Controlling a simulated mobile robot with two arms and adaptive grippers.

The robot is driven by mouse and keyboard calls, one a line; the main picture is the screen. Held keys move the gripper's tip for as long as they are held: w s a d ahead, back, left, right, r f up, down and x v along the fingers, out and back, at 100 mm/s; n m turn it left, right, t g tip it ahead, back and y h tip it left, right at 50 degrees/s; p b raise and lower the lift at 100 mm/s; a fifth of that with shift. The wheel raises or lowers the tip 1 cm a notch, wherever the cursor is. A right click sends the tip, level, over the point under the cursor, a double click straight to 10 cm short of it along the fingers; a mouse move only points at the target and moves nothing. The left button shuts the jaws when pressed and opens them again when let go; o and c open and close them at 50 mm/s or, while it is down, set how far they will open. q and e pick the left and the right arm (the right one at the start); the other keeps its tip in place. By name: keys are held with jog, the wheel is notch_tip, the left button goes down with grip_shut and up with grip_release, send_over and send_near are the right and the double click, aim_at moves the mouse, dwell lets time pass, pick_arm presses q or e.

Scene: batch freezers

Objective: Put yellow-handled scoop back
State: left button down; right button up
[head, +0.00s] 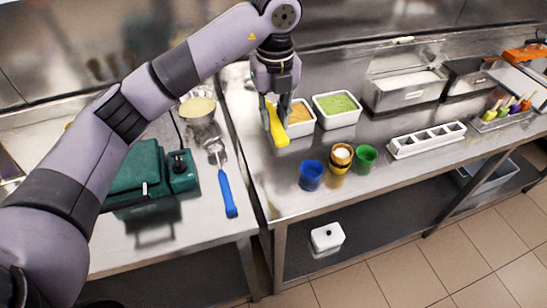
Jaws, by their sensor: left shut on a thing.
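My left gripper (276,104) is shut on the yellow-handled scoop (279,133) by its yellow handle. It is at the left side of a white tub of orange food (299,119) on the right counter. The handle slants down toward the front of the counter. The scoop's head is hidden, so I cannot tell whether it is in the tub. A white tub of green food (337,108) stands just to the right. My right gripper is not in view.
A blue-handled scoop (227,190) and a green machine (148,180) are on the left counter. Blue (312,176), yellow-brown (340,160) and green (365,158) cups stand near the right counter's front edge. A white compartment tray (428,140) lies farther right.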

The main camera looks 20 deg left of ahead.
pick_arm(q)
notch_tip(320, 180, down, 8)
jog(key=s+p, duration=0.2)
jog(key=p, duration=0.1)
send_over(273, 183)
notch_tip(273, 183, down, 4)
notch_tip(273, 183, down, 3)
jog(key=shift+r+p, duration=0.2)
jog(key=shift+p, duration=0.3)
notch_tip(273, 183, down, 3)
jog(key=shift+f+p, duration=0.2)
jog(key=shift+p, duration=0.3)
jog(key=shift+f, duration=0.35)
jog(key=c, duration=1.8)
grip_release()
jog(key=o, duration=0.4)
jog(key=shift+c, duration=0.2)
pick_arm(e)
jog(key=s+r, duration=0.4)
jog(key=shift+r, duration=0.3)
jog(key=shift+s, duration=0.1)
